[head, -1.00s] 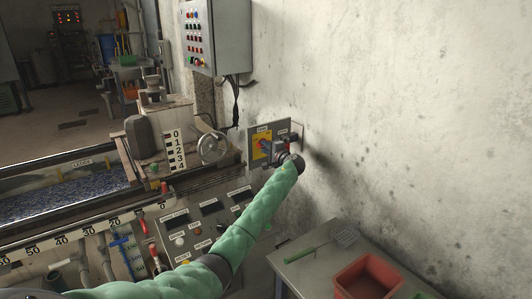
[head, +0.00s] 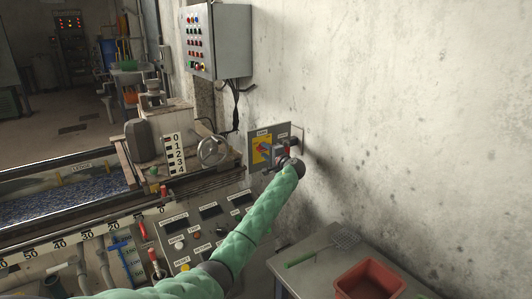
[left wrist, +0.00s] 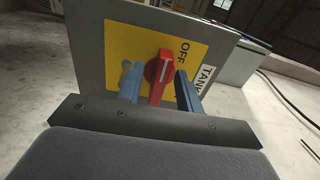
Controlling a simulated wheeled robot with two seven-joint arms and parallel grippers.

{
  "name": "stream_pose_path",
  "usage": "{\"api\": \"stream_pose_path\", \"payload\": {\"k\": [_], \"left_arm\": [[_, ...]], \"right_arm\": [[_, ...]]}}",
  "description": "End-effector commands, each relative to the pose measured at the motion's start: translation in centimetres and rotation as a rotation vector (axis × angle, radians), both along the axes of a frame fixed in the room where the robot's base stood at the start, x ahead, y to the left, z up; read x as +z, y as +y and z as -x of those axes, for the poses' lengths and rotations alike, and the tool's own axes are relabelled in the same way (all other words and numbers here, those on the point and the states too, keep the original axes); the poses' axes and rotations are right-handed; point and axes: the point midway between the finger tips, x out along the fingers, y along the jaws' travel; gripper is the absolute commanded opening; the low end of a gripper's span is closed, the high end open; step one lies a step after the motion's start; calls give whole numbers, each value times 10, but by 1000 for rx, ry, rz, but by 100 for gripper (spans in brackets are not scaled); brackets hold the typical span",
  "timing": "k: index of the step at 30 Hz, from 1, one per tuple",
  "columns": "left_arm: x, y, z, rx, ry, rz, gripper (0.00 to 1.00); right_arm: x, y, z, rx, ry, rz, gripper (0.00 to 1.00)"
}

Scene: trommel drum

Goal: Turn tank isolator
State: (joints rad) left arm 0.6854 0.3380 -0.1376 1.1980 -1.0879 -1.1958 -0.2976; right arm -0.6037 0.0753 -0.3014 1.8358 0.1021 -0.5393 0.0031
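The tank isolator is a red rotary handle (left wrist: 158,76) on a yellow plate (left wrist: 118,42) marked OFF and TANK in the left wrist view. The handle stands nearly upright, tilted a little. My left gripper (left wrist: 156,84) has its two blue fingers apart, one on each side of the handle. A gap shows on the right side; whether the left finger touches it I cannot tell. In the head view my left gripper (head: 277,160) is at the grey isolator box (head: 285,130) on the wall and partly hides the handle. My right gripper is not in view.
A grey control cabinet (head: 218,40) with buttons hangs on the wall above. A handwheel (head: 213,150) and a sloped control panel (head: 205,225) lie left of the isolator. A table (head: 305,265) with a red tray (head: 370,280) stands below right.

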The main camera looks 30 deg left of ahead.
Motion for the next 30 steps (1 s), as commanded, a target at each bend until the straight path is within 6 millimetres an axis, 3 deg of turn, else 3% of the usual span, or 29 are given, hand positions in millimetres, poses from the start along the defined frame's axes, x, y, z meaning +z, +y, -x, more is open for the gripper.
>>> {"api": "stream_pose_path", "payload": {"k": [11, 24, 30], "left_arm": [[0, -5, 2, -1, 0, 0, 37], [0, -61, 25, -1, 0, 0, 37], [0, -72, 30, 0, 0, -1, 37]], "right_arm": [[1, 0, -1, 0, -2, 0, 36], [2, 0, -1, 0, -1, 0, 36], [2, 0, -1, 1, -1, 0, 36]]}}
